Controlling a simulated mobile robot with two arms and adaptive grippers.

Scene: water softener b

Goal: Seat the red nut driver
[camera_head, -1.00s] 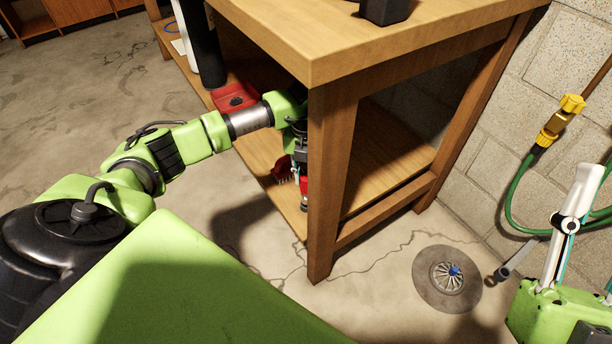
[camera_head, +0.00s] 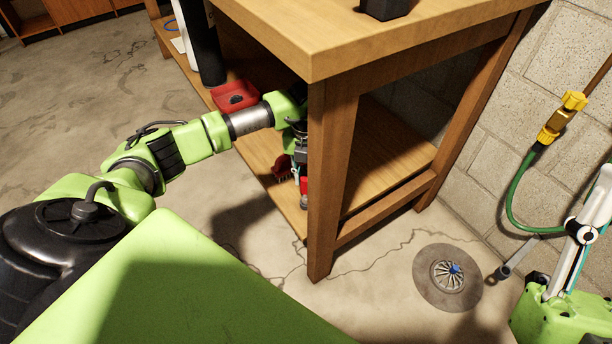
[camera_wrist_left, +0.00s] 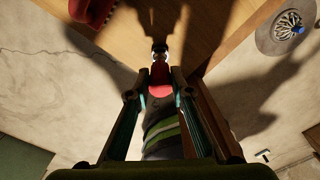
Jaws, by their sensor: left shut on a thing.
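My left gripper (camera_head: 298,140) is beside the front leg of the wooden bench, over its lower shelf, partly hidden by the leg. In the left wrist view, my left gripper (camera_wrist_left: 158,88) is shut on the red nut driver (camera_wrist_left: 160,72). A small red part of the driver (camera_head: 303,186) shows below the gripper in the head view. Whether its end touches anything is unclear. My right gripper (camera_head: 585,230) is partly in view at the right edge, with its fingers cut off by the frame.
The bench leg (camera_head: 330,180) stands right beside my left gripper. A dark red toothed object (camera_head: 282,170) lies on the shelf (camera_head: 390,165). A red tray (camera_head: 234,96) and a black cylinder (camera_head: 207,55) are farther back. A floor drain (camera_head: 447,276) and green hose (camera_head: 515,195) are at right.

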